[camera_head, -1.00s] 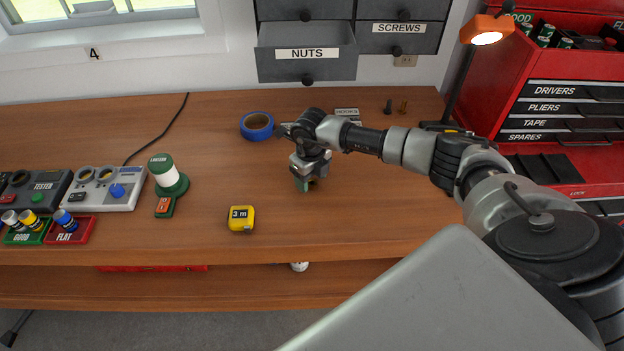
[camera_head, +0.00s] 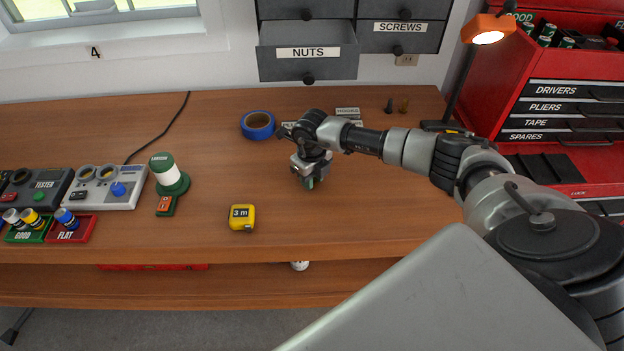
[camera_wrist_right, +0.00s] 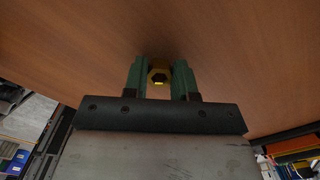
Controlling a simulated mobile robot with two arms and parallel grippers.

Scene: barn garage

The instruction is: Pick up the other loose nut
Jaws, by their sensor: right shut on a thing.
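My right gripper (camera_head: 310,183) is over the middle of the workbench in the head view, its fingers pointing down. In the right wrist view its green fingers (camera_wrist_right: 160,78) are shut on a brass-coloured hex nut (camera_wrist_right: 159,72), with the hole of the nut showing between them. The nut is hidden by the gripper in the head view. I cannot tell how far it is from the wood. The drawer labelled NUTS (camera_head: 308,67) stands pulled out above the back of the bench. My left gripper is not in view.
Two small screws (camera_head: 389,105) stand at the back right, near the lamp (camera_head: 487,38). The front middle of the workbench (camera_head: 340,232) is clear.

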